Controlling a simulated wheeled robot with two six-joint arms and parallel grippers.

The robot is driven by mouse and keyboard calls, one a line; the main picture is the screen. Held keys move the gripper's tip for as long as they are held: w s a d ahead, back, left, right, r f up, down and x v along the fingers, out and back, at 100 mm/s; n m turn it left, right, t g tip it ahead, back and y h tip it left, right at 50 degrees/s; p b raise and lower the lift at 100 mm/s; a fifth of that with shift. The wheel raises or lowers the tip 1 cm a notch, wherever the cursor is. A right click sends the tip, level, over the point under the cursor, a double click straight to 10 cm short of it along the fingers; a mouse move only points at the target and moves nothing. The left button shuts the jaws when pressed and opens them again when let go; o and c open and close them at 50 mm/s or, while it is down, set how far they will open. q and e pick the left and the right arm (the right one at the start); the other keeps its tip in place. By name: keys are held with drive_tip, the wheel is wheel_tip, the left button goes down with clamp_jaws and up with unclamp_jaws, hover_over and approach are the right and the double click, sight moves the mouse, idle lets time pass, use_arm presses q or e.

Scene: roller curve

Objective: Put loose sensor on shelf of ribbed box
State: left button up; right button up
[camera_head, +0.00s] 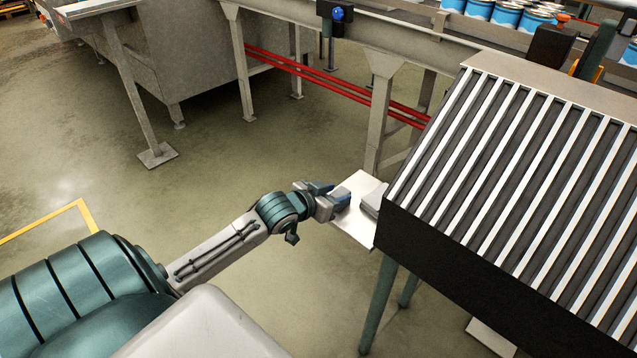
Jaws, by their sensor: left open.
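The ribbed box (520,185), dark with pale slats across its sloping top, fills the right side. Its shelf (355,232), a flat pale plate, sticks out from the box's left side. A small light grey block (374,200), which looks like the loose sensor, sits on the shelf close against the box wall; the box hides part of it. My left gripper (341,195) is open, at the shelf's left edge, with its blue-grey fingers pointing toward the block. A small gap shows between the fingers and the block. My right gripper is out of view.
A conveyor frame (400,32) with grey legs and red rails (335,85) runs behind. Blue cans (505,14) stand at the upper right. A green leg (378,303) stands below the box. The floor (220,170) at left is open.

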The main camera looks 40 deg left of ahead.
use_arm(q)
drive_tip(key=p+v, duration=0.2)
drive_tip(key=v, duration=0.5)
drive_tip(key=s+d+f+n+g+y, duration=0.1)
drive_tip(key=s+f+g, duration=0.2)
drive_tip(key=s+f, duration=0.3)
drive_tip(key=s+d+f+g+y, duration=0.1)
drive_tip(key=s+f+g+y, duration=0.15)
drive_tip(key=f, duration=0.55)
drive_tip(key=s+d+f+g+h, duration=0.1)
drive_tip(key=s+d+f+g, duration=0.1)
drive_tip(key=s+d+f, duration=0.2)
drive_tip(key=s+d+f+m+g, duration=0.1)
drive_tip(key=s+d+f+g, duration=0.2)
drive_tip(key=s, duration=0.5)
wheel_tip(320, 180, down, 2)
drive_tip(key=shift+d+f+h, duration=0.15)
drive_tip(key=shift+d+h, duration=0.2)
drive_tip(key=shift+d, duration=0.15)
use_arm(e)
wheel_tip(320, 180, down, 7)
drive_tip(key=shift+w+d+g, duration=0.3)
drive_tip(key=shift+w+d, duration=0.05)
use_arm(q)
drive_tip(key=shift+s+a, duration=0.1)
